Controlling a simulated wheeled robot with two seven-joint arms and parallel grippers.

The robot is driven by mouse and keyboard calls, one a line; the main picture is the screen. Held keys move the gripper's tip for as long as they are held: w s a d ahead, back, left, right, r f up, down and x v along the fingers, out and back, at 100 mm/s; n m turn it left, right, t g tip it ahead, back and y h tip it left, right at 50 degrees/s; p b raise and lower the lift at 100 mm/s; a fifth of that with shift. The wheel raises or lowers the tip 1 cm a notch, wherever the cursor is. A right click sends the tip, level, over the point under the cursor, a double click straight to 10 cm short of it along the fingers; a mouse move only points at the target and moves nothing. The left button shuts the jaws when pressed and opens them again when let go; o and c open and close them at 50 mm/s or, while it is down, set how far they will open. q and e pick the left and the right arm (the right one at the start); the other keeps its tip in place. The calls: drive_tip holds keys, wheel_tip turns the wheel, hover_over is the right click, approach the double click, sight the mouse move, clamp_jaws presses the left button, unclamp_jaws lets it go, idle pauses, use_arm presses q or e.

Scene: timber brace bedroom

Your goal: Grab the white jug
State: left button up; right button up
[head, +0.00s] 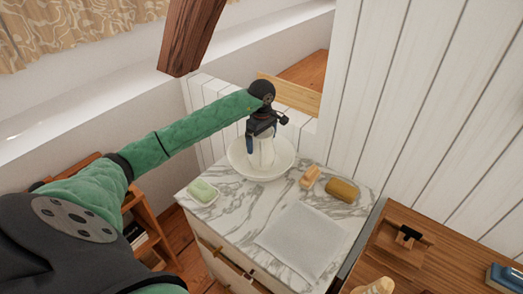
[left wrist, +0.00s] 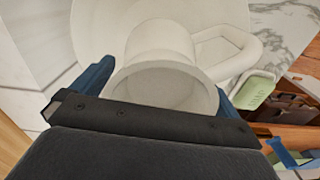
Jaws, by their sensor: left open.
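The white jug (head: 265,155) stands in a white basin (head: 243,166) on a marble-topped cabinet. In the left wrist view I look down into the round mouth of the jug (left wrist: 160,50), and its loop handle (left wrist: 258,58) points to the right. My left gripper (head: 263,138) is above and around the top of the jug in the head view. In the left wrist view its blue fingers are apart, one on each side of the jug's mouth. Whether they touch the jug I cannot tell. My right gripper is not in view.
A green soap on a dish (head: 202,191), an orange block (head: 310,176), a brown-yellow brush-like item (head: 342,189) and a folded pale cloth (head: 302,240) lie on the marble top (head: 245,210). A white plank wall (head: 420,110) rises behind. A wooden desk (head: 440,265) stands at right.

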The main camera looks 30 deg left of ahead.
use_arm(q)
drive_tip(key=shift+r, duration=0.1)
drive_tip(key=c, duration=1.4)
